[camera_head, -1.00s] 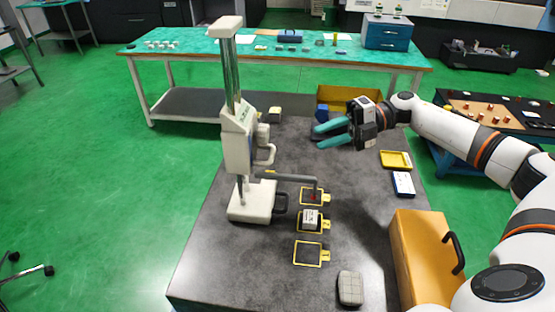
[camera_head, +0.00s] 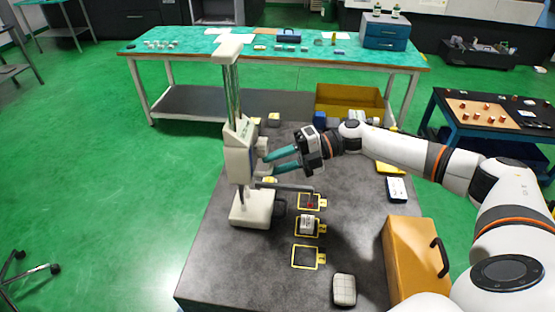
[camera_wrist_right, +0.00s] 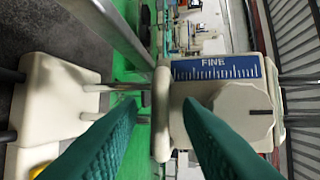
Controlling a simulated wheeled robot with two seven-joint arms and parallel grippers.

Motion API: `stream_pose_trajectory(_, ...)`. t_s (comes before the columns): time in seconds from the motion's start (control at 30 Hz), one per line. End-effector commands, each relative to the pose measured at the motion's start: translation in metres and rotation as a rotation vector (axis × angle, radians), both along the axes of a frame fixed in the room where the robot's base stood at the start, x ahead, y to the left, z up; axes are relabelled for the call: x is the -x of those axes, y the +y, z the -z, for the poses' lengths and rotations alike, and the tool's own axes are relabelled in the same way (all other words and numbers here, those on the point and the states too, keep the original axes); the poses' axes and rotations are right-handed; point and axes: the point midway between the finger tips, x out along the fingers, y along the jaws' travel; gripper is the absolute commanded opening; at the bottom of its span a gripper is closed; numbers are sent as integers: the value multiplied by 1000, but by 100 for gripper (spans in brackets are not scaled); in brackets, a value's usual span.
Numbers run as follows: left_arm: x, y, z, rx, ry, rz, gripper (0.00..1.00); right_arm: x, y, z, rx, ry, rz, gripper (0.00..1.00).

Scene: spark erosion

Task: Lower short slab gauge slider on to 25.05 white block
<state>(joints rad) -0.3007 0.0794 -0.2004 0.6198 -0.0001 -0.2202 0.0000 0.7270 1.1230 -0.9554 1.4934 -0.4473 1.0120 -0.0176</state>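The slab gauge (camera_head: 252,208) stands upright on the dark bench, with a pale slider (camera_head: 238,150) on its tall column. A grey measuring arm (camera_head: 290,187) reaches right from low on the gauge, over the farthest yellow-framed square. A whitish block (camera_head: 306,225) sits in the middle framed square, nearer than the arm. My right gripper (camera_head: 266,165) is open, its teal fingers pointing left beside the slider. In the right wrist view the slider (camera_wrist_right: 165,125) carries a blue FINE scale and a round knob (camera_wrist_right: 243,115); the fingers look apart, contact unclear. My left gripper is out of view.
The nearest framed square (camera_head: 306,257) is empty. A pale gridded block (camera_head: 344,289) lies at the front, and an orange case (camera_head: 415,260) stands at the right edge. An orange bin (camera_head: 350,103) is at the back.

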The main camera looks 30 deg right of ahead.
Motion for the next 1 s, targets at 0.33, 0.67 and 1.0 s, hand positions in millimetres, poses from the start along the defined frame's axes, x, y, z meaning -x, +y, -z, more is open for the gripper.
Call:
stream_pose_trajectory(0.33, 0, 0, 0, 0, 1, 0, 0, 0, 0, 0, 0, 0, 0, 0)
stream_pose_trajectory(0.67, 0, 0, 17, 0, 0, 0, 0, 0, 0, 21, 0, 2, 0, 0)
stream_pose_trajectory(1.0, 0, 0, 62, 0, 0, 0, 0, 0, -1, 76, 1, 2, 1, 0)
